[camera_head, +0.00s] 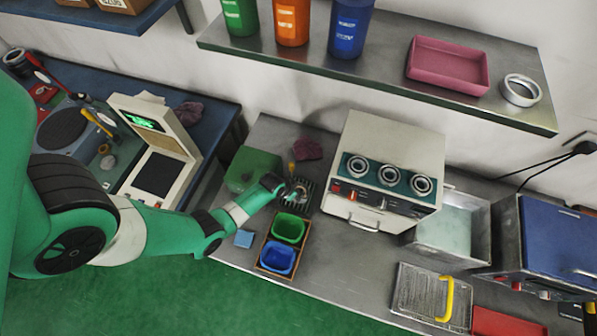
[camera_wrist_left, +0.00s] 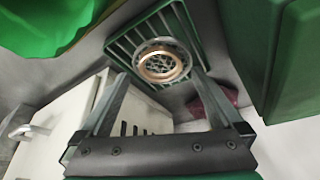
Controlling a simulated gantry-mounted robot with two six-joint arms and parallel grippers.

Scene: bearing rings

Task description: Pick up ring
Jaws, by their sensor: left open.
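A metal bearing ring (camera_wrist_left: 161,63), with a silver outer band and a copper-coloured inner band, lies on a dark green slotted rack (camera_wrist_left: 121,47) in the left wrist view. My left gripper (camera_wrist_left: 162,78) is open, its two fingers spread to either side of the ring and nothing held between them. In the head view the left gripper (camera_head: 299,192) is over the rack (camera_head: 304,207), and the arm's end partly hides the ring there. Whether the fingertips are level with the ring cannot be told. My right gripper is in neither view.
A green bin (camera_head: 288,228) and a blue bin (camera_head: 278,257) sit in front of the rack. A green box (camera_head: 252,168) stands left, a purple cloth (camera_head: 308,149) behind. A beige machine (camera_head: 395,140) with several round fittings stands right. Another ring (camera_head: 521,90) lies on the upper shelf.

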